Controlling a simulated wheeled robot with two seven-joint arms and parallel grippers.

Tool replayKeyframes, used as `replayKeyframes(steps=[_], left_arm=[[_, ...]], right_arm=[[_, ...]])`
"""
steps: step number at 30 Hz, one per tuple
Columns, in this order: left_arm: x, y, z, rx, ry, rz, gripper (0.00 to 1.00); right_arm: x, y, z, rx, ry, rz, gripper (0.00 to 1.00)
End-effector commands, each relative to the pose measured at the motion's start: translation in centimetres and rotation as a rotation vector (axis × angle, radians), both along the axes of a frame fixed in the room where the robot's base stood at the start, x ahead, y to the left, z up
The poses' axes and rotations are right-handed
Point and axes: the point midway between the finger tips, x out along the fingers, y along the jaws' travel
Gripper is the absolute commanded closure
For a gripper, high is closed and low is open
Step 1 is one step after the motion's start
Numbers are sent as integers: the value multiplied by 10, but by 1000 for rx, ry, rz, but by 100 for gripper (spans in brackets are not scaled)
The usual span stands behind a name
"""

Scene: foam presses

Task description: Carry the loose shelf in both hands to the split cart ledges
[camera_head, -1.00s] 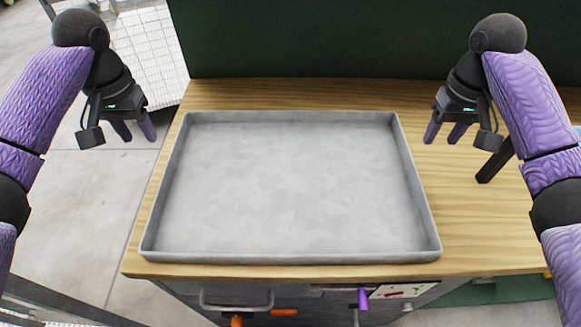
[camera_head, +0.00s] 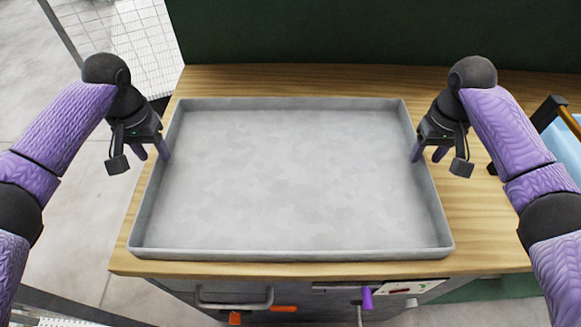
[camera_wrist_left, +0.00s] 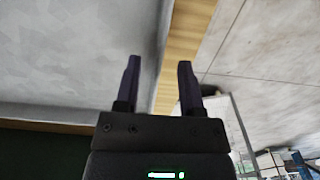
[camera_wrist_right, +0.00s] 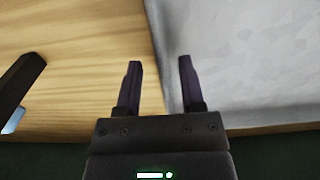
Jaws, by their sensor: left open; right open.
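The loose shelf, a grey metal tray with a raised rim (camera_head: 290,250), lies flat on the wooden worktop. My left gripper (camera_head: 153,153) is open at its left rim. In the left wrist view the left gripper (camera_wrist_left: 158,88) has one finger over the tray side and one outside, with the rim wall (camera_wrist_left: 155,75) between them. My right gripper (camera_head: 427,156) is open at the right rim. In the right wrist view the right gripper (camera_wrist_right: 158,88) has its fingers either side of the tray wall (camera_wrist_right: 160,50). Contact cannot be told. The split cart ledges are not recognisable.
A black-ended bar (camera_head: 548,112) and a light blue item (camera_head: 566,145) lie at the right. A dark green panel (camera_head: 320,35) stands behind. Handles, including a purple one (camera_head: 366,298), stick out at the front.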

Motion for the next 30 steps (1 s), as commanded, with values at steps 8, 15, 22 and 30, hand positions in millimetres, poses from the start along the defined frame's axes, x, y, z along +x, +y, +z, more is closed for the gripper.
replayKeyframes(steps=[8, 15, 22, 30], left_arm=[[0, 0, -28, 0, 0, -1, 50], [0, 0, -30, 0, -1, -1, 50], [0, 0, -30, 0, -1, -1, 86], [0, 0, -30, 0, -1, -1, 100]], right_arm=[[0, 0, -28, 0, 1, 0, 50], [0, 0, -30, 0, 0, 0, 50], [0, 0, -30, 0, 0, 0, 86], [0, 0, -30, 0, 0, 0, 100]])
